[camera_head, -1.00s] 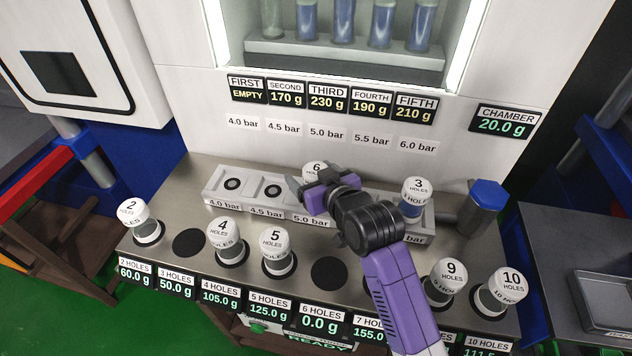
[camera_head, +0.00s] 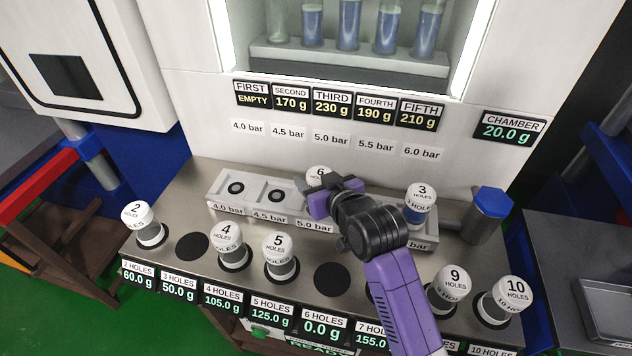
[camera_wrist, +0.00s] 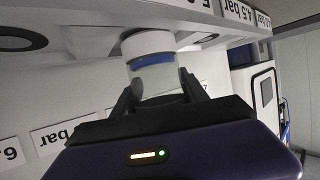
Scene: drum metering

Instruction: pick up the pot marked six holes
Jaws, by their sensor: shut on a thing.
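The pot marked six holes (camera_head: 317,173) has a white lid and stands upright at the 5.0 bar place of the grey rack (camera_head: 228,208), partly hidden behind my gripper. My gripper (camera_head: 322,196) is shut on this pot.
The pot marked 3 (camera_head: 420,197) stands on the rack to the right of my gripper. Pots 2 (camera_head: 140,215), 4 (camera_head: 228,238), 5 (camera_head: 279,250), 9 (camera_head: 452,283) and 10 (camera_head: 506,295) stand in the front row. The 6-holes place (camera_head: 332,280) is empty. A blue-topped post (camera_head: 490,203) stands at right.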

